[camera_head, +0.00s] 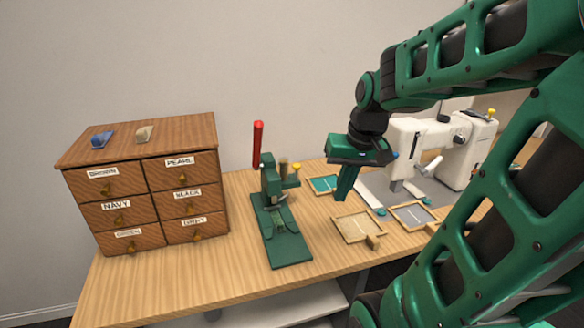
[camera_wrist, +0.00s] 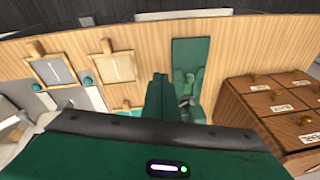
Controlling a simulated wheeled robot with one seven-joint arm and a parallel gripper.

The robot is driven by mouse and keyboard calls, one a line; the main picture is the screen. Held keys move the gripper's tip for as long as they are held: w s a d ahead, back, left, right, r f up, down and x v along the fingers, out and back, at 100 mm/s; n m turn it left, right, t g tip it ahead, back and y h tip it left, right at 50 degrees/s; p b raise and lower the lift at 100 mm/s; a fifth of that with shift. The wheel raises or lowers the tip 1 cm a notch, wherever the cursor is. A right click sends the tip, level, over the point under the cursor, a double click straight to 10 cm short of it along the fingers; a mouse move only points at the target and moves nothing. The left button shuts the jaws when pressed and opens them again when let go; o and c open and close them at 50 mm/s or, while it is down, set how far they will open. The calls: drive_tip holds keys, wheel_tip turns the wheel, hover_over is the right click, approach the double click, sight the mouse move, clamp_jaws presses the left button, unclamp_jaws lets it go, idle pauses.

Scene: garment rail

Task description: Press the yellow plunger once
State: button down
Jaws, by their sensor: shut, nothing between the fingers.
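A green press (camera_head: 281,240) stands on the table left of centre, with a tall red handle (camera_head: 257,145) pointing up. A small yellow-topped knob (camera_head: 296,168) sticks up at the press's right side. Another yellow knob (camera_head: 491,113) sits on top of the white sewing machine (camera_head: 470,160) at the right. My gripper (camera_head: 342,196) points down, shut and empty, right of the press and apart from both yellow knobs. In the wrist view, my shut fingers (camera_wrist: 158,82) appear beside the green press (camera_wrist: 187,60); no yellow knob can be made out there.
A wooden drawer cabinet (camera_head: 140,190) with labelled drawers stands at the left; blue and beige pieces lie on top. Small wooden trays (camera_head: 357,227) lie right of the press, near my gripper. Bare tabletop (camera_head: 170,282) shows at the front left.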

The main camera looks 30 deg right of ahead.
drive_tip(key=w+d+r+t+y, duration=0.1)
drive_tip(key=w+d+r+t, duration=0.1)
drive_tip(key=w, duration=0.9)
drive_tip(key=w+d+r+t+y, duration=0.1)
drive_tip(key=w+r+t, duration=0.3)
drive_tip(key=w, duration=0.7)
drive_tip(key=shift+w+d+r+n+y, duration=0.3)
drive_tip(key=shift+d+r+y, duration=0.15)
drive_tip(key=shift+r, duration=0.3)
drive_tip(key=shift+a+f, duration=0.1)
hover_over(297, 173)
drive_tip(key=shift+s+d+f, duration=0.15)
drive_tip(key=shift+f, duration=2.05)
drive_tip(key=shift+s+d+f, duration=0.15)
drive_tip(key=shift+f, duration=2)
drive_tip(key=shift+f, duration=0.1)
drive_tip(key=shift+s+f, duration=0.15)
drive_tip(key=shift+f, duration=0.1)
